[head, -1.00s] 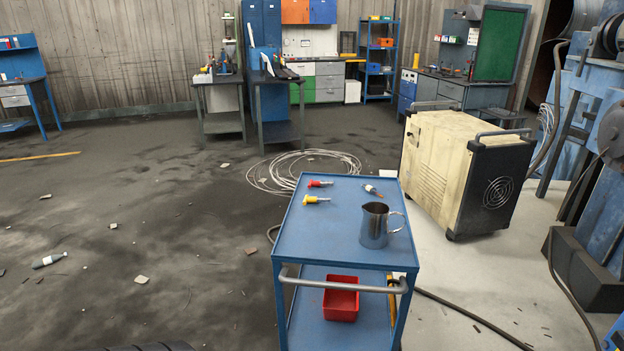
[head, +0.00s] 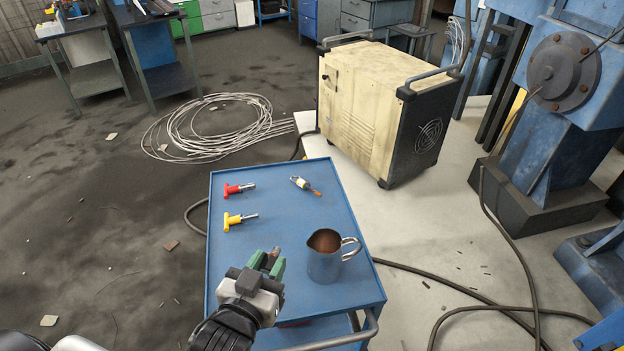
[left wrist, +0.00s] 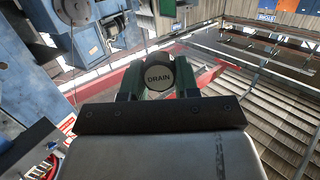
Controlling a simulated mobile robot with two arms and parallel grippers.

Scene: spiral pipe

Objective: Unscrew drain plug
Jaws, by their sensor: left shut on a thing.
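My left gripper (head: 268,261), with green fingers, is shut on the drain plug (head: 276,251). It holds the plug above the near left part of the blue cart's top, left of the metal jug. In the left wrist view the plug's round face (left wrist: 158,78), marked "DRAIN", sits between the fingers. The plug is small in the head view and its lower part is hidden. My right gripper is in neither view. No drain opening can be made out.
The blue cart (head: 288,208) carries a metal jug (head: 324,262), brown inside, a red-handled tool (head: 232,190), a yellow-handled tool (head: 233,221) and a small bottle-like item (head: 303,185). Behind stands a cream machine (head: 368,108). Cables (head: 455,287) cross the floor at right.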

